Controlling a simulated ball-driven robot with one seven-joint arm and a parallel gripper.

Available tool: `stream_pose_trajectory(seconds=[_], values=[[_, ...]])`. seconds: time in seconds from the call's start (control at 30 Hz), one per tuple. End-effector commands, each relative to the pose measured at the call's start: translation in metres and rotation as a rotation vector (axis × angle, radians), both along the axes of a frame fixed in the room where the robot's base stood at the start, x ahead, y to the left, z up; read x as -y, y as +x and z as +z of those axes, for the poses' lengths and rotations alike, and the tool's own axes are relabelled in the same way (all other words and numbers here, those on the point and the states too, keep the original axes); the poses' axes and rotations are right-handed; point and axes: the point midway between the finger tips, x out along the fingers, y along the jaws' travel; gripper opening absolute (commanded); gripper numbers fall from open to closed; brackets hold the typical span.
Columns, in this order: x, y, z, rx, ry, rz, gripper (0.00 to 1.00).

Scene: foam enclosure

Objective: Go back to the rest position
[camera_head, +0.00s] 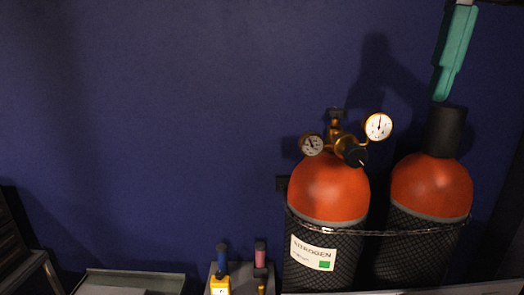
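A teal, elongated part (455,52) hangs down from the top edge at the right, with a small pale piece at its top. It looks like the end of my gripper, but most of it is outside the frame. Its lower tip is just above the black cap of the right-hand cylinder. I cannot tell whether it touches the cap, whether it is open or shut, or whether it holds anything.
Two orange-topped gas cylinders, left (329,190) and right (431,187), stand in black mesh behind a rail. The left one carries gauges (378,127) and a nitrogen label. Small bottles (220,284) and a grey tray (135,281) sit lower left. The blue wall's upper left is clear.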

Motion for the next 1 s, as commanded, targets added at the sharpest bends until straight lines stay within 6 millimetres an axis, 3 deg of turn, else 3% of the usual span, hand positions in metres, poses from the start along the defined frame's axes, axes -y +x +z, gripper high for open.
stream_pose_trajectory(seconds=[0.27, 0.47, 0.77, 1.0], values=[[-0.001, 0.028, -0.023, 0.080, 0.111, 0.121, 0.82], [-0.006, 0.063, -0.054, 0.189, 0.248, 0.239, 0.82], [-0.015, 0.116, -0.125, 0.381, 0.455, 0.344, 0.82], [-0.021, 0.145, -0.206, 0.498, 0.557, 0.332, 0.82]])
